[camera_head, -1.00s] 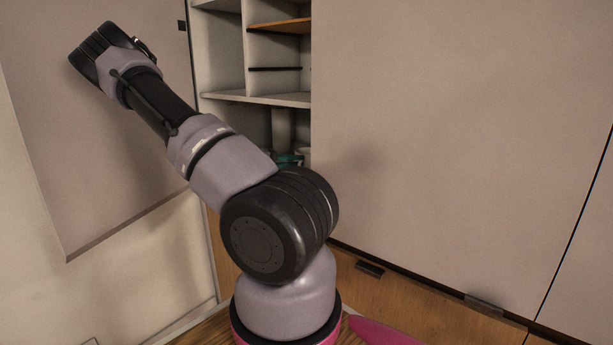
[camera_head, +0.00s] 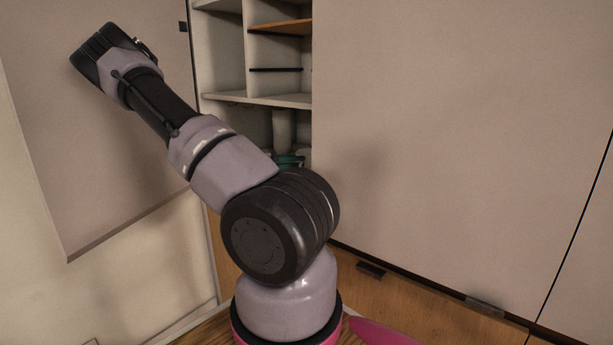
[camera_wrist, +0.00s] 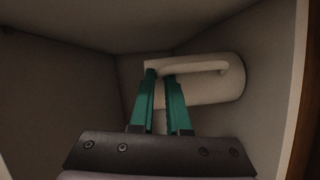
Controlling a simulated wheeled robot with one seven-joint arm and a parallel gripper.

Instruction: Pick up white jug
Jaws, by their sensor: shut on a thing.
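The white jug (camera_wrist: 215,88) lies on its side in the picture of the wrist view, inside a cabinet compartment, with its handle toward my gripper. My gripper (camera_wrist: 160,76) has teal fingers, one on each side of the handle's left end, and is shut on it. The jug's far side and base are hidden. In the head view, only a bit of my gripper's teal finger (camera_head: 290,161) shows behind my arm.
The compartment walls (camera_wrist: 70,85) stand close on both sides. In the head view, open shelves (camera_head: 255,98) sit above my gripper. A large closed cabinet door (camera_head: 450,130) is just to the right, and another panel (camera_head: 100,150) stands to the left.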

